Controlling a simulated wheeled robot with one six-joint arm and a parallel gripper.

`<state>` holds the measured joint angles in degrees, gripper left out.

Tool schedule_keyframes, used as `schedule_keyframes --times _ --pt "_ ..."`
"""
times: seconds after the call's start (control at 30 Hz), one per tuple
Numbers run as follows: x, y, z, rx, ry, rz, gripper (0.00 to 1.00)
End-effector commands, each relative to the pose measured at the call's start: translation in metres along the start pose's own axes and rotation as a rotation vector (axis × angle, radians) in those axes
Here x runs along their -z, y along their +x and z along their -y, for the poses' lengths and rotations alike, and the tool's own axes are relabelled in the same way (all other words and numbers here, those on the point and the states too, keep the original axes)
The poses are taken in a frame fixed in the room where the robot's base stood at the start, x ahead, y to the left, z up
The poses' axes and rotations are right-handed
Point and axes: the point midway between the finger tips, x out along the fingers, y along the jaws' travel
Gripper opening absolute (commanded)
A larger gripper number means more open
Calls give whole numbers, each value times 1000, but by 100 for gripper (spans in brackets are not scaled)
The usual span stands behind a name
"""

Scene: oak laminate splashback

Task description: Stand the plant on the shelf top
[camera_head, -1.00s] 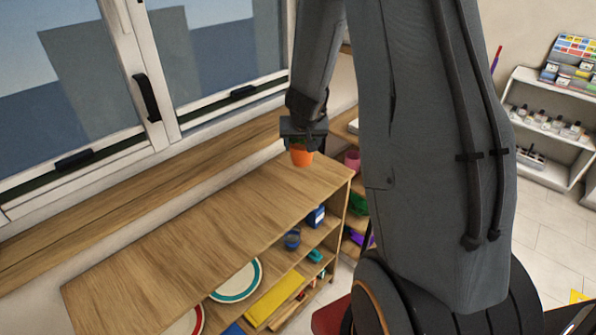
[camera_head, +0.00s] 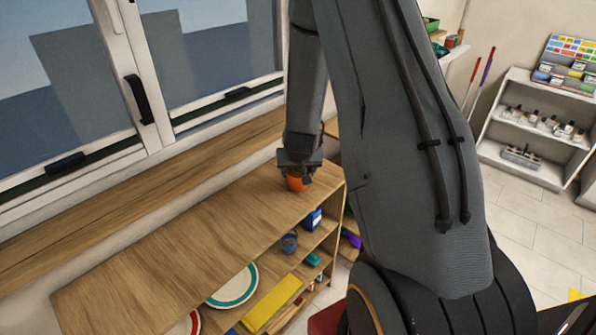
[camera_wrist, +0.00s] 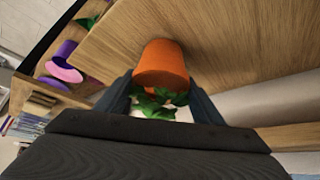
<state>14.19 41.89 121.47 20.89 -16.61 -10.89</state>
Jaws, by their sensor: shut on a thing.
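The plant is an orange pot (camera_head: 297,184) with green leaves. It also shows in the wrist view, where the pot (camera_wrist: 161,65) is in front of the leaves (camera_wrist: 155,102). My gripper (camera_head: 299,168) is shut on the plant, with one finger on each side of it in the wrist view. The plant is at the right end of the wooden shelf top (camera_head: 190,230). I cannot tell whether the pot's base touches the wood. My gripper hides most of the leaves in the head view.
The rest of the shelf top is bare.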

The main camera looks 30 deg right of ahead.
Motion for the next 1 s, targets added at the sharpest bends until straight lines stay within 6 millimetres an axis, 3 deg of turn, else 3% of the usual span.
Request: schedule_keyframes --times 0.3,0.33,0.43,0.77,1.0 --pt "-1 3 0 0 0 -1 30" --pt "-2 3 0 0 0 0 65" --pt "-1 2 0 0 0 0 80" --pt "0 0 0 0 -1 0 80" --pt "1 -21 1 1 0 -2 80"
